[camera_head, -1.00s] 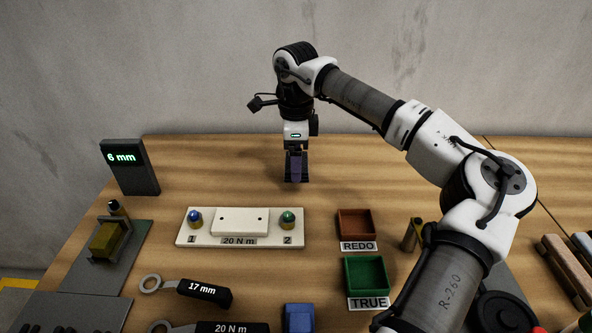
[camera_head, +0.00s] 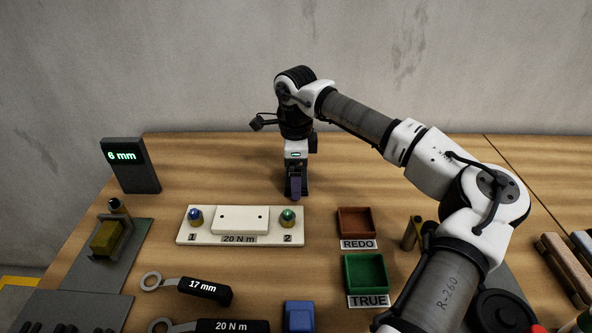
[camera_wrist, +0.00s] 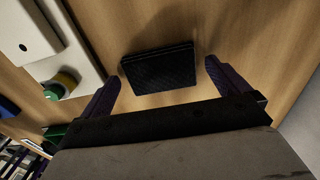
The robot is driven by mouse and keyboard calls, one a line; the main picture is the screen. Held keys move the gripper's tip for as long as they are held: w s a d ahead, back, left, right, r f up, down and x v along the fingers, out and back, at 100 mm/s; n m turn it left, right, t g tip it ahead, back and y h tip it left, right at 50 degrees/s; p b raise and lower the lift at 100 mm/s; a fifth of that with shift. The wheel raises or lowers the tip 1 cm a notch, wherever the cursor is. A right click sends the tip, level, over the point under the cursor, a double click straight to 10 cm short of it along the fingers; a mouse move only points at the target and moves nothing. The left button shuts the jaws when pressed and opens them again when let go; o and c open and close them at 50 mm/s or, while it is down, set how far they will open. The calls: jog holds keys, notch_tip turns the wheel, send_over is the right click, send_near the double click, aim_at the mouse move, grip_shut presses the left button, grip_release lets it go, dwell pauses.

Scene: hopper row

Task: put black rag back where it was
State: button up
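The black rag (camera_wrist: 160,68) shows in the wrist view as a dark, textured, folded pad on the wooden table, beyond and between my two fingertips. My gripper (camera_wrist: 164,84) is open, with one purple-dark finger on each side and a visible gap to the rag on both sides. In the head view my gripper (camera_head: 296,194) points down, low over the table behind the right end of the cream plate (camera_head: 240,219). The rag cannot be made out there; my gripper hides that spot.
The plate holds a blue-topped and a green-topped piece. A red REDO tray (camera_head: 356,222) and a green TRUE tray (camera_head: 366,272) stand right of it. A 6 mm display (camera_head: 130,166) stands at left. Wrenches (camera_head: 195,289) lie in front. The table behind the plate is mostly clear.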

notch_tip(320, 180, up, 12)
jog(key=shift+r+b, duration=0.15)
jog(key=shift+b, duration=0.15)
dwell(0.3)
